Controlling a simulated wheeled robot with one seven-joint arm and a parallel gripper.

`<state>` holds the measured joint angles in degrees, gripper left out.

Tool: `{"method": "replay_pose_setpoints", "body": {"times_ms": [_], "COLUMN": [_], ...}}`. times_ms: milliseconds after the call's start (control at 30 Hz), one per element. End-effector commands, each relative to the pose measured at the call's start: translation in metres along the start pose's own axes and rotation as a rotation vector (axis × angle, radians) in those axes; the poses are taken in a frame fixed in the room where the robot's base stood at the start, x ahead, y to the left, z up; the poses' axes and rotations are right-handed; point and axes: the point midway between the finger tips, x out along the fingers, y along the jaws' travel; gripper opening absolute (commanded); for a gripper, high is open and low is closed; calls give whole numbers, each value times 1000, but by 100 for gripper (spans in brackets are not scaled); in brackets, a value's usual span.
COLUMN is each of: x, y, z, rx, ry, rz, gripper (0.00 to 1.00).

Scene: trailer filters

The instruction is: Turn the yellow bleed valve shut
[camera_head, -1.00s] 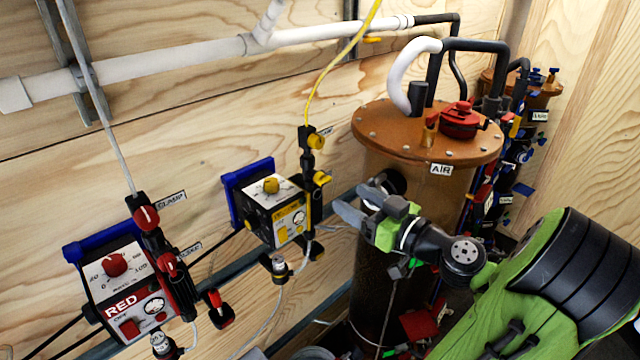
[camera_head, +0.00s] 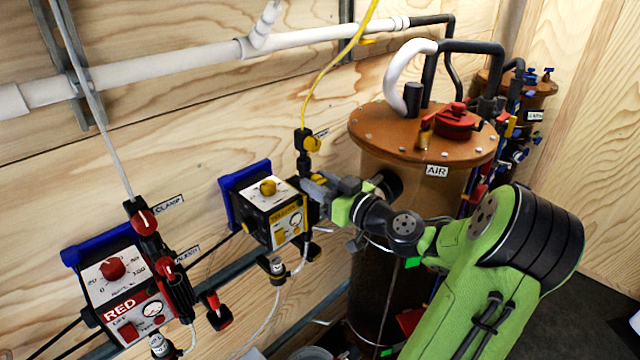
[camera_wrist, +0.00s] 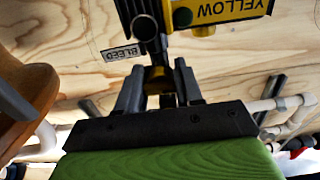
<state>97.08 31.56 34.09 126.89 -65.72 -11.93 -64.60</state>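The yellow bleed valve (camera_wrist: 158,74) shows in the wrist view as a dark body with a dull yellow handle, near the BLEED label (camera_wrist: 121,53). My gripper (camera_wrist: 159,72) has one finger on each side of the handle, and gaps seem to show between handle and fingers. In the head view my gripper (camera_head: 316,188) is at the right side of the yellow control box (camera_head: 275,211) and hides the bleed valve. The handle's exact angle is hard to tell.
Another yellow-handled valve (camera_head: 312,144) sits just above, under the yellow hose (camera_head: 335,68). The brown AIR tank (camera_head: 372,150) stands close on the right. The red control box (camera_head: 122,290) and its red valves (camera_head: 143,221) are at the left.

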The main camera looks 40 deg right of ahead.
Motion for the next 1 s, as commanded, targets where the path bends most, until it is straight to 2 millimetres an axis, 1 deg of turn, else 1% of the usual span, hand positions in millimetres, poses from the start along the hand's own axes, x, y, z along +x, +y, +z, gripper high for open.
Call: {"method": "replay_pose_setpoints", "body": {"times_ms": [33,100,167,367,600,633,700,767,800,1000], "x": [0,0,0,-1,-1,-1,-1,-1,-1,-1], "y": [0,0,0,-1,-1,-1,-1,0,0,0], "z": [2,2,2,3,4,4,3,3,3,2], "rx": [1,1,10,131,136,136,136,135,135,134], "ry": [-5,-5,-6,-8,-10,-10,-9,-8,-7,-5], "rz": [0,0,0,0,0,0,0,0,0,0], "gripper": [14,5,5,5,5,40,51,60,62,62]}}
